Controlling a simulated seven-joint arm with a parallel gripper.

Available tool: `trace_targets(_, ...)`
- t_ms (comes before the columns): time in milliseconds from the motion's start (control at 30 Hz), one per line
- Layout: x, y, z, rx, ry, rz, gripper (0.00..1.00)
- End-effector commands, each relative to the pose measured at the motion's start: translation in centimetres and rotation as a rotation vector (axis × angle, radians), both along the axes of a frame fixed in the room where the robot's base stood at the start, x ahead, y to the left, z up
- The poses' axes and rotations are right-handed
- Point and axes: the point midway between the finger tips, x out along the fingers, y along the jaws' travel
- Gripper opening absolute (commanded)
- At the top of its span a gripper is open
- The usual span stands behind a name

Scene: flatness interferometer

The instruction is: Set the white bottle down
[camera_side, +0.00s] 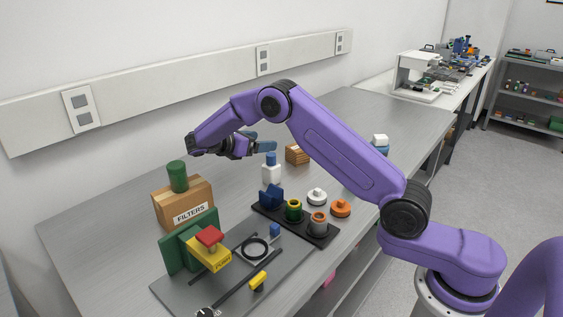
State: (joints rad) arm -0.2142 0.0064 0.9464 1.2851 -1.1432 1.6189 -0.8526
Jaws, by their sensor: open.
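The white bottle (271,174) with a blue cap stands upright on the grey bench, behind the black tray. My gripper (262,141) is open, with its blue-grey fingers just above the bottle's cap. Its fingers point to the right in the picture. The cap and the lower finger overlap closely in this view, and I cannot tell whether they touch. The bottle's foot is partly hidden by a dark blue block (270,197).
The black tray (266,212) holds several small round parts in front of the bottle. A wooden block (296,154) stands behind it to the right. A cardboard FILTERS box (168,207) with a green cylinder (177,176) on top is at left.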

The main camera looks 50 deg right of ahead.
Motion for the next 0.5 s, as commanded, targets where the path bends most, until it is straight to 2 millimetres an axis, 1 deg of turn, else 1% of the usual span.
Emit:
trace_targets(167,-0.1,0.2,0.2,0.008,-0.005,0.004,0.79)
trace_targets(267,-0.4,1.1,0.5,0.045,-0.030,0.018,0.79)
trace_targets(367,-1.3,2.7,0.9,0.116,-0.076,0.039,0.79)
trace_targets(500,-3.6,5.3,1.4,0.246,-0.150,0.064,0.79)
